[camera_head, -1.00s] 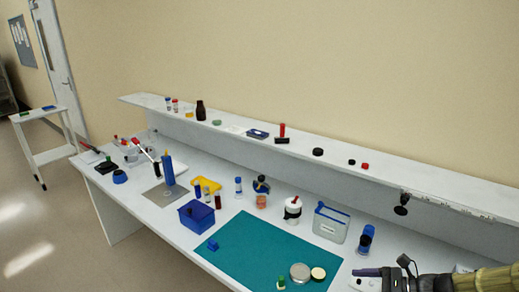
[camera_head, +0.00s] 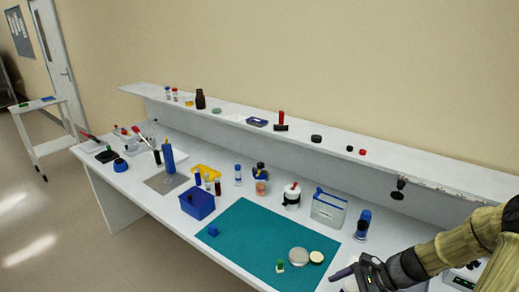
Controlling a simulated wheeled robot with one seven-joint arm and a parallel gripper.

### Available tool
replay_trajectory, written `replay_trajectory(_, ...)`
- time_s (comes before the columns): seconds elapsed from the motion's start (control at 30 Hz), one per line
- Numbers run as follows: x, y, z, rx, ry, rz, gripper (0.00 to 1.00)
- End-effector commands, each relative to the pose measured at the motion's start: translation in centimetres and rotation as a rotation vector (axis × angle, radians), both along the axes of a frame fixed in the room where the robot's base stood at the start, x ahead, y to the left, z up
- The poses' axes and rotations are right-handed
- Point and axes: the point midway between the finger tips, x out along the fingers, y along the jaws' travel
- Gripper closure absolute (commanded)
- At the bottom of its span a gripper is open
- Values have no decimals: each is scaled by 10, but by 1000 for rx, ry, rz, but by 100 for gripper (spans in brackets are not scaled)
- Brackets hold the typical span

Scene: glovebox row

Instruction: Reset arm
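My gripper (camera_head: 346,274) is at the lower right of the head view, over the front right part of the white bench (camera_head: 120,206). One dark finger shows, pointing left, and the rest of the gripper is cut off or hidden. I cannot tell whether it is open or shut. My arm reaches in from the right edge, in a yellowish sleeve. The gripper is to the right of the teal mat (camera_head: 250,240) and apart from the things on it.
Near the gripper are a silver round tin (camera_head: 299,257), a small green-capped vial (camera_head: 280,266) and a blue-capped bottle (camera_head: 363,226). A clear blue-rimmed box (camera_head: 328,208) and a blue bin (camera_head: 197,203) stand farther left. A shelf (camera_head: 420,172) runs along the back. The mat's middle is clear.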

Motion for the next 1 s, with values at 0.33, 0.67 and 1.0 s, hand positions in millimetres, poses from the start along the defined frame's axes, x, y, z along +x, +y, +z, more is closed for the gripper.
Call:
replay_trajectory(0.33,-33,26,-2,-406,-179,508,17)
replay_trajectory(0.67,-48,43,24,-714,-453,992,17)
replay_trajectory(1.0,-56,62,51,-887,-714,1330,17)
